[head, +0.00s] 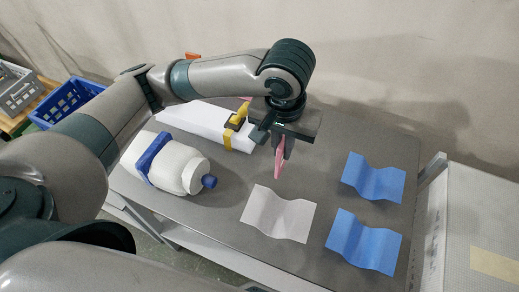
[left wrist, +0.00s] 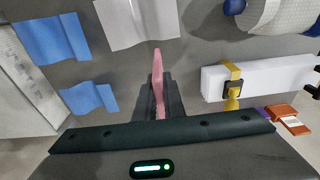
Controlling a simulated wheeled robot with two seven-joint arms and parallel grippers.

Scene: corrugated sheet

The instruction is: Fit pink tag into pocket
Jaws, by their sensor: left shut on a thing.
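My left gripper (head: 284,150) points down over the middle of the grey table and is shut on the pink tag (head: 279,163). The tag hangs on edge, thin and upright, above the table. In the left wrist view the tag (left wrist: 157,75) sticks out from between the fingers (left wrist: 157,97). A white wavy sheet (head: 278,213) lies below and in front of the tag, apart from it. Two blue wavy sheets (head: 373,178) (head: 363,241) lie to the right. I cannot tell which part is the pocket. My right gripper is not in view.
A white box (head: 196,118) with a yellow strap and black buckle lies behind left. A rounded white object (head: 177,166) with a blue band and blue knob lies at the left. A blue crate (head: 68,100) stands beyond the table. Bare table (head: 335,140) shows behind the sheets.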

